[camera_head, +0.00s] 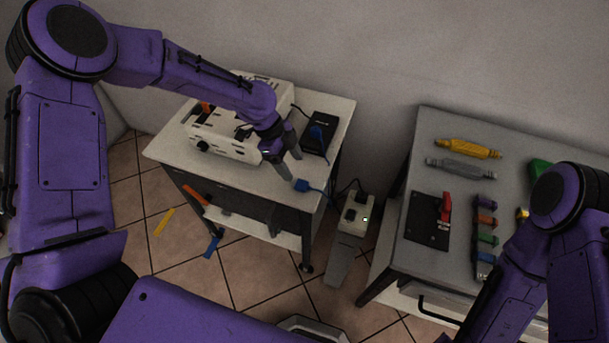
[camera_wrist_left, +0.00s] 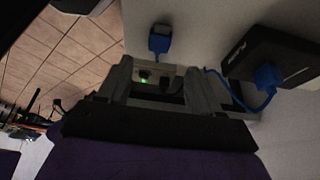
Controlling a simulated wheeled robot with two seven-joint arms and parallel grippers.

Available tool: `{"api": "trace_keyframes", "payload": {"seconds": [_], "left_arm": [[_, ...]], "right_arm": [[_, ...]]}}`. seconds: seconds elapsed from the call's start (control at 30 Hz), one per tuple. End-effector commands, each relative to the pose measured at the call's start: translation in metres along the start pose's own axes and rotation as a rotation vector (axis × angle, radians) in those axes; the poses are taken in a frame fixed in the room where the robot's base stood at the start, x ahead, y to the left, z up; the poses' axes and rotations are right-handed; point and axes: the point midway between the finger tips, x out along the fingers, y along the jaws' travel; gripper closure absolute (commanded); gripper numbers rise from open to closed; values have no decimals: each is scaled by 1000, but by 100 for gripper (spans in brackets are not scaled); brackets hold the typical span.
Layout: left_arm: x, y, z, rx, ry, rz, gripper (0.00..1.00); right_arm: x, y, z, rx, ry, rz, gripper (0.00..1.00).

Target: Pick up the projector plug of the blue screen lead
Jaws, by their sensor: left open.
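A blue plug (camera_head: 302,185) lies on the white top of the cart (camera_head: 335,112), near its front right edge. It also shows in the left wrist view (camera_wrist_left: 159,39), just beyond the fingertips and roughly centred between them. A blue lead goes from this side to a second blue plug (camera_head: 317,132) at the black box (camera_head: 321,145); that plug shows in the wrist view too (camera_wrist_left: 267,77). My left gripper (camera_head: 289,168) is open and empty, close to the loose blue plug and apart from it. My right gripper is out of view.
The white projector (camera_head: 222,136) stands on the cart behind my left gripper. A power strip (camera_head: 357,211) with a green light stands between cart and grey table (camera_head: 430,125). Colored tools and a red-handled switch (camera_head: 445,208) are on that table.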

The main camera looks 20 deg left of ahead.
Motion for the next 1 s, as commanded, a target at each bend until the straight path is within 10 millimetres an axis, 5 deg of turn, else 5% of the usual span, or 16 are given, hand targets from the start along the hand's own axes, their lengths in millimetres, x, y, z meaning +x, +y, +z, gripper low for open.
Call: {"api": "trace_keyframes", "payload": {"seconds": [0.5,0.73,0.93,1.0], "left_arm": [[76,-6,-5,-4,0,3,35],[80,-6,-4,-4,0,0,35],[80,-6,-4,-5,0,0,97],[80,-6,-4,-5,0,0,100]], "right_arm": [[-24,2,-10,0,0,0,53],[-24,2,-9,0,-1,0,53],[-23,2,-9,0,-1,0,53],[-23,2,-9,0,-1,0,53]]}}
